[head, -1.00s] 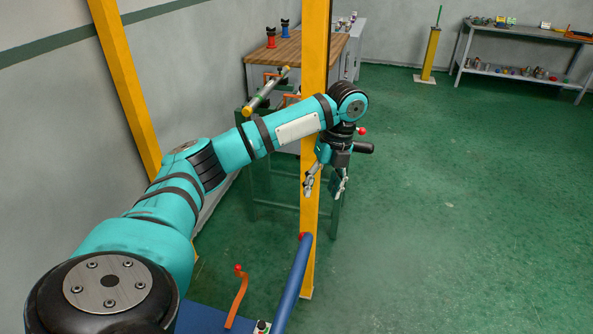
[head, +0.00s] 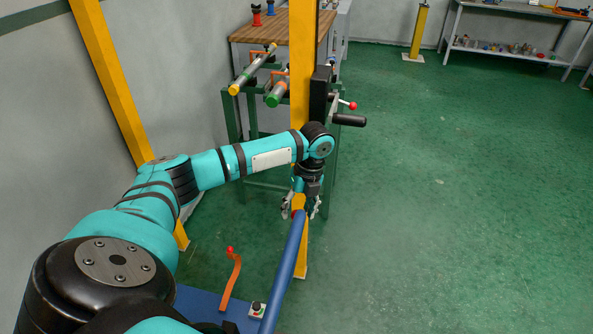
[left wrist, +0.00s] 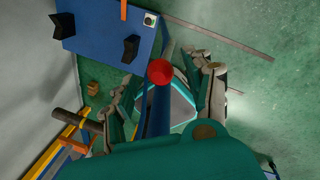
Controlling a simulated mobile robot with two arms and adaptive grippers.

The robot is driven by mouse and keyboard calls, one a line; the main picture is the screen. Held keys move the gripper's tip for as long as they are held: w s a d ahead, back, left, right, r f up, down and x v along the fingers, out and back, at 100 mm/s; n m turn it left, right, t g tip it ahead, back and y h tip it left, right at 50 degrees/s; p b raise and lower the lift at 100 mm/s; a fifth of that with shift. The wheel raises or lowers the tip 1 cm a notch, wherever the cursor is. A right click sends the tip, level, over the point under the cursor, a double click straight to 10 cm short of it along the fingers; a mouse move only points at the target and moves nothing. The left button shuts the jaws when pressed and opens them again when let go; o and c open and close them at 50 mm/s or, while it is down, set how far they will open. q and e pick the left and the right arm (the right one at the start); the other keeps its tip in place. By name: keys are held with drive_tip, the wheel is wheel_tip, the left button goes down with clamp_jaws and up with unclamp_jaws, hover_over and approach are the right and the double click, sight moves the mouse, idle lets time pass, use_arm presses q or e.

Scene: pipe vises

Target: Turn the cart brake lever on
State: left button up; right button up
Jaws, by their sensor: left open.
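The blue cart (head: 196,303) is at the bottom of the head view. An orange lever with a red knob (head: 231,275) stands up from it. The lever's orange part also shows at the top edge of the left wrist view (left wrist: 123,10). A blue bar (head: 285,270) slants up from the cart and has a red end, seen round in the left wrist view (left wrist: 160,72). My left gripper (head: 300,213) is open at this red end, with its fingers on either side; contact cannot be told. The orange lever is apart from it. My right gripper is not in view.
A yellow post (head: 301,60) rises just behind my left gripper. A green stand with pipes (head: 255,72) and a vise crank with a black handle (head: 348,120) stands beyond. A small button box (head: 257,310) sits on the cart. The floor on the right is clear.

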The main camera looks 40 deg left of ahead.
use_arm(q)
drive_tip(key=shift+s+a+f, duration=0.1)
drive_tip(key=shift+s+f, duration=0.1)
drive_tip(key=shift+f, duration=1.2)
drive_tip(key=shift+c, duration=0.4)
clamp_jaws()
drive_tip(key=shift+r, duration=0.1)
